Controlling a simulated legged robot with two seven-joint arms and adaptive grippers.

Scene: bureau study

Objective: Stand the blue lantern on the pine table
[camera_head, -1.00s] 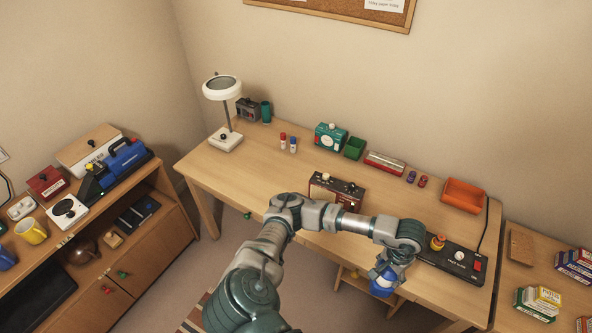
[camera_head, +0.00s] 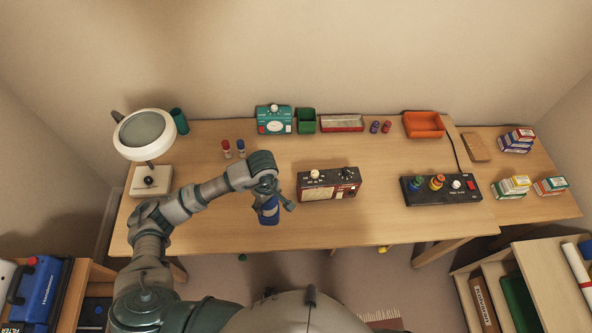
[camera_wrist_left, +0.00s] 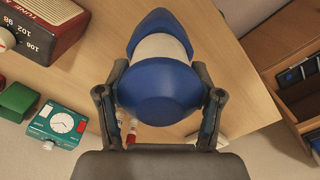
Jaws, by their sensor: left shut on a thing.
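My left gripper (camera_head: 270,192) is shut on the blue lantern (camera_head: 268,210). The lantern hangs below the fingers, over the front part of the long pale wooden table (camera_head: 225,215), left of its middle; I take this as the pine table. Whether the lantern touches the top cannot be told. In the left wrist view the lantern (camera_wrist_left: 160,88) is blue with a pale middle band, between the two dark fingers, and covers what lies behind it. My right gripper is not in view.
A dark red radio (camera_head: 328,185) stands right of the lantern. A white lamp (camera_head: 150,181) is at the left, with two small bottles (camera_head: 233,150) behind the lantern. A black control box (camera_head: 440,190) is further right. Bare tabletop lies between lamp and radio.

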